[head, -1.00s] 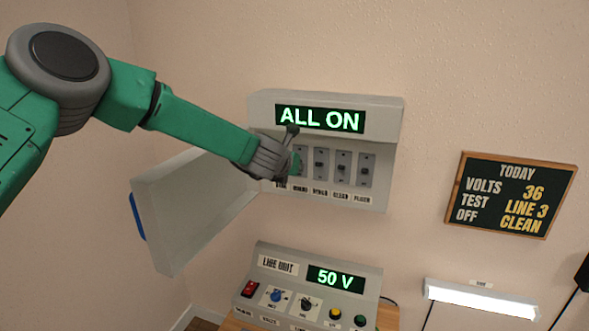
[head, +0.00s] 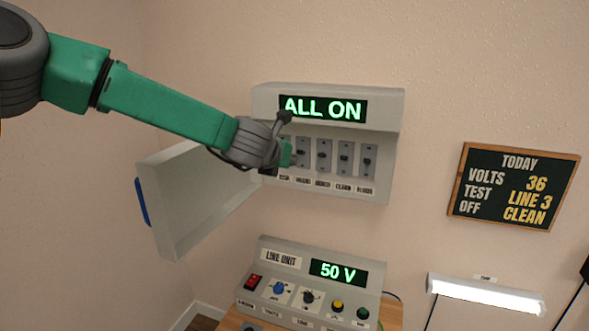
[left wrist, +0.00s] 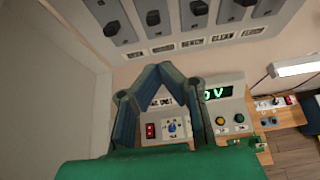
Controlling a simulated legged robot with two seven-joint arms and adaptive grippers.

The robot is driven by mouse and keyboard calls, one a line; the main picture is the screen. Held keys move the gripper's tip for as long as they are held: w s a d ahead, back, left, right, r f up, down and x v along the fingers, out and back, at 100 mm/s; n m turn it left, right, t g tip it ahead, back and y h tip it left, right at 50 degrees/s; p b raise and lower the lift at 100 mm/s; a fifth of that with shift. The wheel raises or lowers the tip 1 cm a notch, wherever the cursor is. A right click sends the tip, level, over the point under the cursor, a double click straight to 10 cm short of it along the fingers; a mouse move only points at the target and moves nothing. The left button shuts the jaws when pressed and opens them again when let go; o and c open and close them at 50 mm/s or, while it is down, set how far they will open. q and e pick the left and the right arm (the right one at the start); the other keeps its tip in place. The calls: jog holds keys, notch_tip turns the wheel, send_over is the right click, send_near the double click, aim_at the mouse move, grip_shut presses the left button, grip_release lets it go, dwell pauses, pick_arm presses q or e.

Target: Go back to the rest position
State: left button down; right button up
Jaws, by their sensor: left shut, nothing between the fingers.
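My left gripper (head: 290,155) is in front of the left part of the switch panel (head: 330,185) in the head view. In the left wrist view its dark fingers (left wrist: 165,68) meet at the tips, with nothing between them. It hides the left end of the switch row in the head view; I cannot tell whether it touches the panel. The panel's display (head: 323,108) reads ALL ON. Several grey switches (head: 324,155) show below it, and also in the left wrist view (left wrist: 152,18). My right gripper is not in view.
The panel's open door (head: 195,215) hangs out to the left, under my left forearm. Below stands the line unit (head: 310,292), reading 50 V. A notice board (head: 513,187) and a lit lamp (head: 487,294) are at the right. Bare wall lies between panel and board.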

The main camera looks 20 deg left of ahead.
pick_arm(q)
jog(key=shift+v, duration=0.75)
jog(key=s+d+f+m+g, duration=0.1)
jog(key=s+f+m+g, duration=0.1)
jog(key=s+f+m, duration=0.6)
jog(key=s+d+f+m+g, duration=0.1)
jog(key=s+f+m, duration=0.35)
jog(key=f, duration=0.65)
jog(key=s+f+m+g, duration=0.2)
jog(key=s+f+m, duration=0.45)
jog(key=f, duration=0.25)
jog(key=s+a+f+m+g, duration=0.2)
jog(key=s+m, duration=0.3)
jog(key=s, duration=0.5)
jog(key=s+a+f+m+g, duration=0.2)
jog(key=s+f+m, duration=0.2)
jog(key=s, duration=0.6)
jog(key=s+a+f+m+g, duration=0.2)
jog(key=s+f+m, duration=0.2)
jog(key=s+m, duration=0.4)
jog(key=shift+s+a, duration=0.2)
jog(key=shift+s, duration=0.75)
jog(key=shift+w, duration=0.1)
dwell(0.6)
